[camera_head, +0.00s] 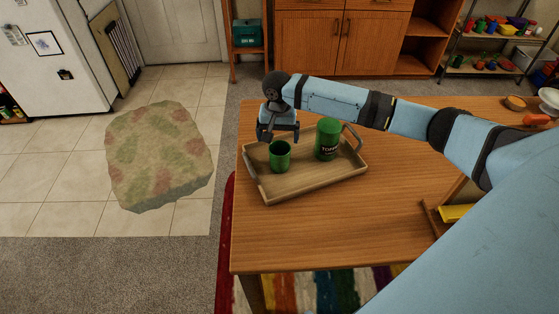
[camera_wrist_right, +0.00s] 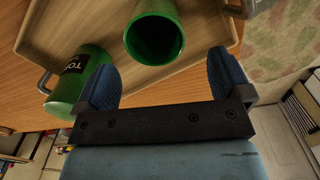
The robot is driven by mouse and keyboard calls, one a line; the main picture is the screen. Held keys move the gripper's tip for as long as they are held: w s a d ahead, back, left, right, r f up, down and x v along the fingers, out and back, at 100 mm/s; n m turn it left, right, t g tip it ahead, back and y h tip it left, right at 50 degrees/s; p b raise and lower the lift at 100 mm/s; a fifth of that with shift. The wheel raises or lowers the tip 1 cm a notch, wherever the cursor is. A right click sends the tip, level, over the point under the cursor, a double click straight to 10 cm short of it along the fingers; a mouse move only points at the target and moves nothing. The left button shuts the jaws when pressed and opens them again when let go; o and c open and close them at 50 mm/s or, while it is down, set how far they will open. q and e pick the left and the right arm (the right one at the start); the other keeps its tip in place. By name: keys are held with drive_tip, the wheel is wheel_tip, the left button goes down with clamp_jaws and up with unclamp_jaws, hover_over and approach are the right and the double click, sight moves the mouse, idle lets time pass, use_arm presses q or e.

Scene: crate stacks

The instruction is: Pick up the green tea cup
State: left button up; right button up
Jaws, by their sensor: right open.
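The green tea cup (camera_head: 280,157) stands upright on a wooden tray (camera_head: 315,186) on the table, left of a taller green canister (camera_head: 327,139) with a dark label. My right gripper (camera_head: 279,136) is just behind the cup, above the tray's far left side. In the right wrist view the cup (camera_wrist_right: 154,38) lies ahead of the open fingers (camera_wrist_right: 164,80), and nothing is between them. The canister (camera_wrist_right: 82,82) is beside one finger there. My left gripper is not in view.
The wooden table (camera_head: 330,235) has free room in front of the tray. A yellow object (camera_head: 455,213), an orange object (camera_head: 537,120) and bowls are at its right. A mottled block-like object (camera_head: 158,155) is on the floor at left.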

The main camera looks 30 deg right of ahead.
sight(280, 154)
drive_tip(key=shift+s+f, duration=0.2)
drive_tip(key=shift+f, duration=1.65)
drive_tip(key=shift+s+f, duration=0.2)
drive_tip(key=shift+f, duration=1.65)
drive_tip(key=shift+c, duration=0.4)
drive_tip(key=c, duration=1)
